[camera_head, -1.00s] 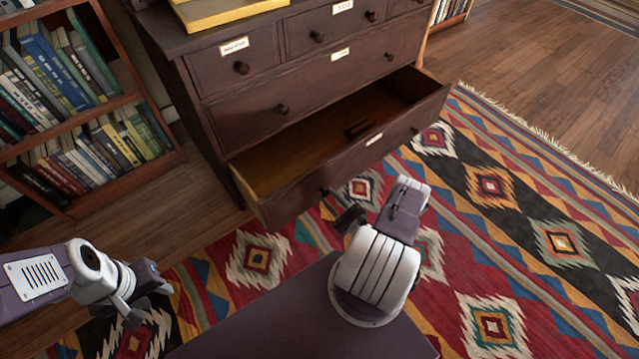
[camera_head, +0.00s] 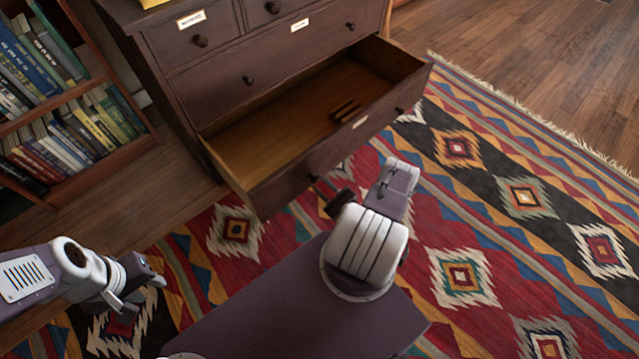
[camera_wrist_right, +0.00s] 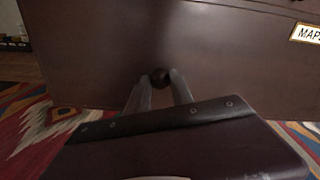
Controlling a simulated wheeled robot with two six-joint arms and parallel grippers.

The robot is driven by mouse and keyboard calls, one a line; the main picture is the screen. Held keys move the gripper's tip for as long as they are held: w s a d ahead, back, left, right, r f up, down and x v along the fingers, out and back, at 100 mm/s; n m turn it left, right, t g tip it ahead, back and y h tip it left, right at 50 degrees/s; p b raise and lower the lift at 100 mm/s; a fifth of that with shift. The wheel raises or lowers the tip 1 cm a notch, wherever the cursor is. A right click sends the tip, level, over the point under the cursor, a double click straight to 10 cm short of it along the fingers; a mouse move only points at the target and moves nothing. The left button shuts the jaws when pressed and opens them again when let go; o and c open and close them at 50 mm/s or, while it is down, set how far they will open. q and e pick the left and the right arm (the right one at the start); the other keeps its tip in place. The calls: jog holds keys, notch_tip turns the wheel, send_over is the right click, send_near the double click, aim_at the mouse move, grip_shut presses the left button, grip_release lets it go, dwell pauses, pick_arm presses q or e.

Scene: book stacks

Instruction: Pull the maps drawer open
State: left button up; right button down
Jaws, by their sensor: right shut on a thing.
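The maps drawer (camera_head: 290,190) is the bottom drawer of a dark brown chest and stands well open in the head view. Its front fills the right wrist view, with a label reading "MAP" (camera_wrist_right: 306,33) cut off at the right edge. My right gripper (camera_wrist_right: 160,88) is shut on the drawer's dark round knob (camera_wrist_right: 159,76), one finger on each side.
The closed upper drawers (camera_head: 270,70) sit above the open one. Small dark brown pieces (camera_head: 345,110) lie inside the open drawer. A bookshelf (camera_head: 75,125) stands left of the chest. The patterned rug (camera_head: 500,220) is clear to the right.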

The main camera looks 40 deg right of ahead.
jog(key=c, duration=1.1)
grip_release()
jog(key=shift+s, duration=0.35)
jog(key=s+p, duration=0.1)
jog(key=s, duration=0.1)
jog(key=s+p, duration=0.1)
jog(key=s, duration=0.2)
jog(key=s+p, duration=0.1)
jog(key=s, duration=0.2)
jog(key=shift+s+d, duration=0.2)
jog(key=shift+d, duration=0.1)
